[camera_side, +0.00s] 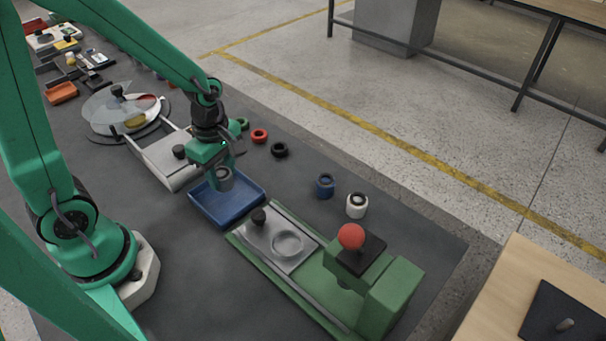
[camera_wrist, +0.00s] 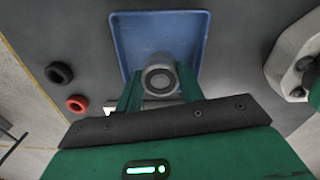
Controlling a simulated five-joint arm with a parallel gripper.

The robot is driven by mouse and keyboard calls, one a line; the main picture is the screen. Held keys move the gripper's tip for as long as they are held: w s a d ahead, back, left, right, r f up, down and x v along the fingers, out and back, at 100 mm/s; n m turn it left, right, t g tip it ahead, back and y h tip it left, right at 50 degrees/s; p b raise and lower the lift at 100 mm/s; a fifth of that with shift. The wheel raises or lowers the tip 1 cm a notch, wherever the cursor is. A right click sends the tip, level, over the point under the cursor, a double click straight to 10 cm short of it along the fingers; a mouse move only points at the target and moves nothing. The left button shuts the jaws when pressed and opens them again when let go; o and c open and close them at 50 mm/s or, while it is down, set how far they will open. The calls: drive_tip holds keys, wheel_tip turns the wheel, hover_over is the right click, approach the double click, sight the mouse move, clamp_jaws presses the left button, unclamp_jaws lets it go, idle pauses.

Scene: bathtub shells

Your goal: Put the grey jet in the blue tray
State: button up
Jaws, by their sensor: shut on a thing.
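The grey jet (camera_side: 224,181) is a short grey cylinder held between the fingers of my gripper (camera_side: 222,168). It also shows in the wrist view (camera_wrist: 160,78), with its round opening facing the camera. My gripper (camera_wrist: 160,92) is shut on it. The blue tray (camera_side: 235,213) is a shallow rectangular tray on the dark table, below the jet. In the wrist view the tray (camera_wrist: 128,32) lies behind the jet. The jet is over the tray's area. I cannot tell whether it touches the tray's floor.
Right of the tray stand a blue jet (camera_side: 325,186) and a white jet (camera_side: 356,205). A red ring (camera_side: 260,136) and a black ring (camera_side: 279,150) lie behind. A green fixture with a red knob (camera_side: 351,237) stands in front. A grey sliding-lid box (camera_side: 165,158) is close on the left.

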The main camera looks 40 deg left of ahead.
sight(225, 184)
drive_tip(key=shift+f, duration=1.95)
drive_tip(key=shift+f, duration=0.15)
drive_tip(key=o, duration=1.1)
drive_tip(key=shift+c, duration=0.2)
drive_tip(key=shift+r, duration=6.2)
